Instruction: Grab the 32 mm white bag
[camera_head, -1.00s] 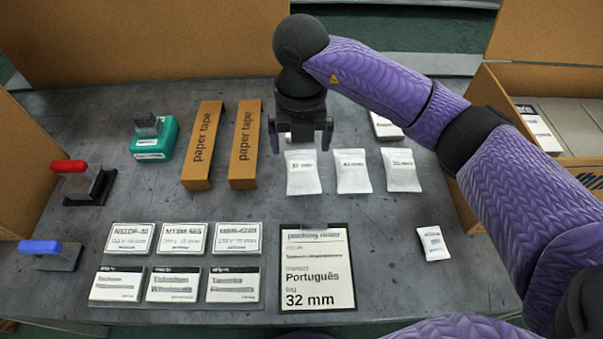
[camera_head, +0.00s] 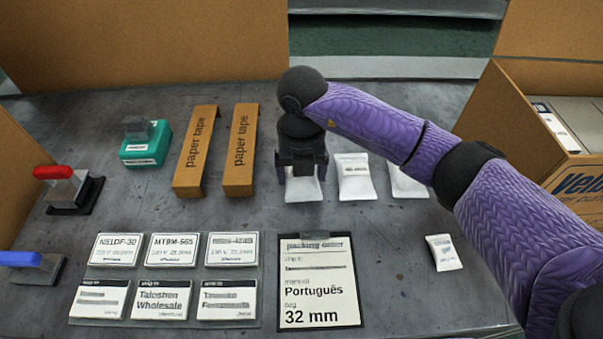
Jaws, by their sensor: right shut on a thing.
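The 32 mm white bag (camera_head: 304,190) lies on the grey table in the head view, at the left end of a row of white bags. My right gripper (camera_head: 302,180) points down over it and is shut on it; the gripper hides the bag's upper part and its label. The bag still appears to be at table level. The packing order (camera_head: 317,280) on a dark clipboard below it reads "Português" and "32 mm". My left gripper is not in view.
Two more white bags (camera_head: 355,178) (camera_head: 407,184) lie just right of the gripper. Two paper tape boxes (camera_head: 240,150) stand to the left. Label cards (camera_head: 160,300), a small white packet (camera_head: 443,252), a teal dispenser (camera_head: 146,146) and red and blue-handled stamps (camera_head: 75,190) (camera_head: 38,265) lie around.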

